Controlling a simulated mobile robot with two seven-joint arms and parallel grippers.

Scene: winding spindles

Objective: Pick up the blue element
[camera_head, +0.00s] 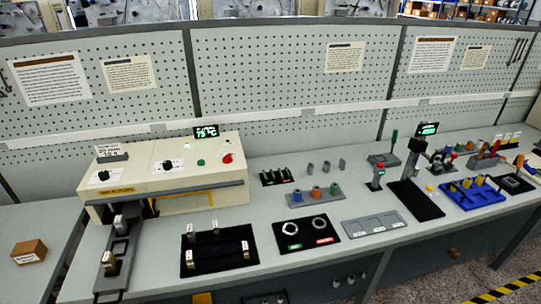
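A larger blue tray (452,202) with yellow-handled pieces lies on the right of the bench. Neither of my grippers shows in the head view, and nothing is seen touching the blue cylinder.
A beige machine (165,165) with a display stands at the left. A black mat (215,262), a mat with two rings (306,238) and a grey tray (374,228) lie in front. Loose grey cylinders (311,168) stand behind the rack. Perforated panels close the back.

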